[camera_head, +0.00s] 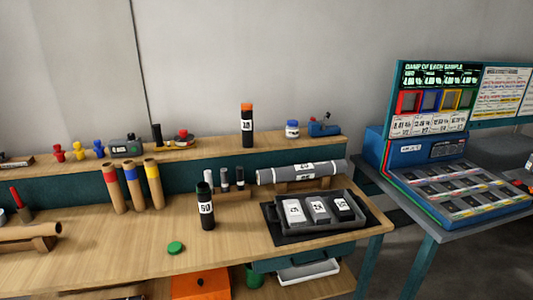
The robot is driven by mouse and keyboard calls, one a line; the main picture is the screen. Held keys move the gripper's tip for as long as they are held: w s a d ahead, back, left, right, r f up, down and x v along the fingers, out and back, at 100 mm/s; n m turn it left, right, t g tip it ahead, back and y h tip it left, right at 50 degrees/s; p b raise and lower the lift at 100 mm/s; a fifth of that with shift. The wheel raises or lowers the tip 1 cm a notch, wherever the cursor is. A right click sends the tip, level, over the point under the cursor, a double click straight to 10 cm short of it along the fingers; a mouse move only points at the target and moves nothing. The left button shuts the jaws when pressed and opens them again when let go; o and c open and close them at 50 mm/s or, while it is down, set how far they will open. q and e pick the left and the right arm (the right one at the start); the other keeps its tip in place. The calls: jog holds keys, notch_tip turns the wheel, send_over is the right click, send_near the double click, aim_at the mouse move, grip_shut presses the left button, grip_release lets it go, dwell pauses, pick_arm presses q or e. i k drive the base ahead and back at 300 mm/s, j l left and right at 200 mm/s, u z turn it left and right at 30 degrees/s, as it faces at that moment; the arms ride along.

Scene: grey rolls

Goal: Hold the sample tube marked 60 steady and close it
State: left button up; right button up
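A dark upright tube (206,220) stands on the wooden bench near its middle. Its white label shows a two-digit number that looks like 50 or 60; it is too small to be sure. Its top has a dark green edge, and I cannot tell whether it is open. A green round cap (176,247) lies flat on the bench, in front and to the left of this tube, apart from it. Another dark tube (247,133) with an orange top stands on the raised back shelf; its label is hard to read. Neither of my grippers is in view.
A black tray (275,222) with labelled blocks lies right of the tube. Grey rolls (300,172) rest behind it. Brown tubes with red, blue and yellow tops (134,188) stand to the left. The bench around the green cap is clear. A blue console (440,190) stands at right.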

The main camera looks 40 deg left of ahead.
aim_at(203, 191)
jog(key=u, duration=1.65)
